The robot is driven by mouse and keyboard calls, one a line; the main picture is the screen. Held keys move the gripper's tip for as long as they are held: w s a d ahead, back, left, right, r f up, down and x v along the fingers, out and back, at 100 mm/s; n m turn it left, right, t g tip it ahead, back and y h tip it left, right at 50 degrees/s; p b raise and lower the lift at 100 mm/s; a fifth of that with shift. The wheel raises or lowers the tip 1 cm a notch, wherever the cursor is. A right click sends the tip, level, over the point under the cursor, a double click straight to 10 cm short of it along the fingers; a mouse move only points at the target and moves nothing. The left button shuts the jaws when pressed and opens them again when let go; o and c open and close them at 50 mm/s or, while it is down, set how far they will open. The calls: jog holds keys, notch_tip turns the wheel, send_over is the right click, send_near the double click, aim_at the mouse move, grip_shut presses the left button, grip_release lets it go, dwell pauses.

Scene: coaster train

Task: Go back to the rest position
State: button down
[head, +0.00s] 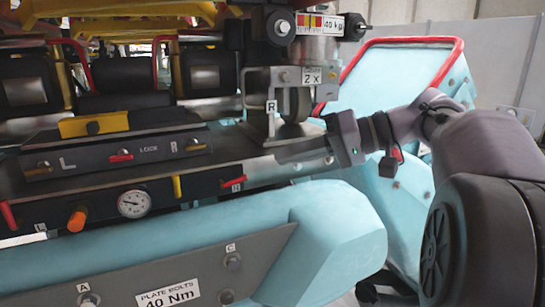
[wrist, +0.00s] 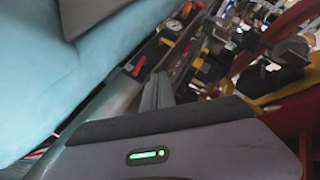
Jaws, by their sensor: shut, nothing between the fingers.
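My gripper (head: 284,156) reaches in from the right in the head view, its fingers pointing left. It is shut with nothing in it. It is close to the dark metal deck (head: 130,172) of the coaster train, just below the roller bracket marked R (head: 268,108). I cannot tell whether it touches the deck. In the wrist view, the grey fingers of my gripper (wrist: 157,90) stick out past the gripper body with its green light. The body hides part of what lies below.
A light-blue padded beam (head: 190,240) with a grey bolted plate (head: 185,285) runs along the front. A blue panel with a red rail (head: 400,41) stands behind my arm. The deck's front carries a gauge (head: 134,203) and coloured levers. Yellow frames (head: 120,25) are at the top left.

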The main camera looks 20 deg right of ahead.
jog(key=shift+w, duration=0.1)
dwell(0.3)
